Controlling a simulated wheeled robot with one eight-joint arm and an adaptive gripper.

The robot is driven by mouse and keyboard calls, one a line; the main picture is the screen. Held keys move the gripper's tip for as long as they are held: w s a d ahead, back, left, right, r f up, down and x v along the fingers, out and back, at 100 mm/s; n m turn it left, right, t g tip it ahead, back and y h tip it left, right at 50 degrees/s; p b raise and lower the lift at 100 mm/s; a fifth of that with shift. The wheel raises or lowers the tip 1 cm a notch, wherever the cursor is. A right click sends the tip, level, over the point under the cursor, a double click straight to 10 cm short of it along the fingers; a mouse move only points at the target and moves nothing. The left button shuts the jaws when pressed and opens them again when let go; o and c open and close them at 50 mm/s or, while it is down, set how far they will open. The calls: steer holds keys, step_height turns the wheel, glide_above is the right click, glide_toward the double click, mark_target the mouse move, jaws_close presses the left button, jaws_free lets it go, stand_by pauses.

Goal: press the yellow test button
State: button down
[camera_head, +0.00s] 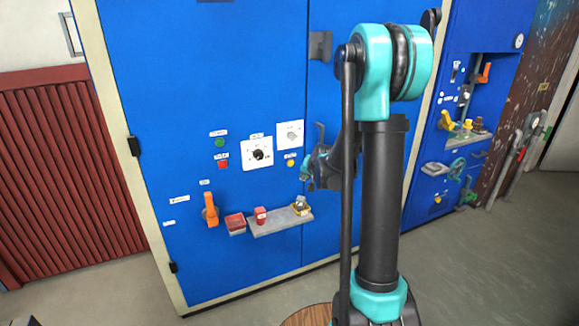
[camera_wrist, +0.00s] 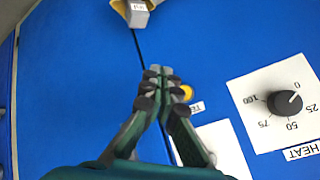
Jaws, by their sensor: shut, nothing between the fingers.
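The yellow test button (camera_head: 291,162) is a small round button on the blue cabinet front, below a white dial plate in the head view. In the wrist view the yellow button (camera_wrist: 186,93) shows just right of my fingertips, partly covered by them, with a white label beside it. My gripper (camera_wrist: 158,74) is shut and empty, its fingers pointing at the panel. In the head view my gripper (camera_head: 306,170) is just right of and slightly below the button. I cannot tell whether the fingertips touch the panel.
A heat dial (camera_wrist: 285,102) sits right in the wrist view. Green (camera_head: 220,142) and red (camera_head: 222,164) buttons are farther left. An orange handle (camera_head: 210,210) and a grey shelf (camera_head: 277,224) with small items are below. Another blue panel with controls stands at right.

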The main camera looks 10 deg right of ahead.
mark_target(291, 163)
steer(key=shift+w+a, duration=0.45)
steer(key=shift+w, duration=0.95)
steer(key=shift+w+a, duration=0.45)
steer(key=shift+w, duration=0.95)
steer(key=shift+w+a, duration=0.45)
steer(key=shift+w, duration=0.95)
steer(key=shift+w, duration=0.1)
steer(key=shift+w+a, duration=0.1)
steer(key=shift+w, duration=0.2)
steer(key=shift+w+a, duration=0.15)
steer(key=shift+w, duration=0.25)
steer(key=shift+s+d, duration=0.3)
steer(key=shift+s, duration=0.55)
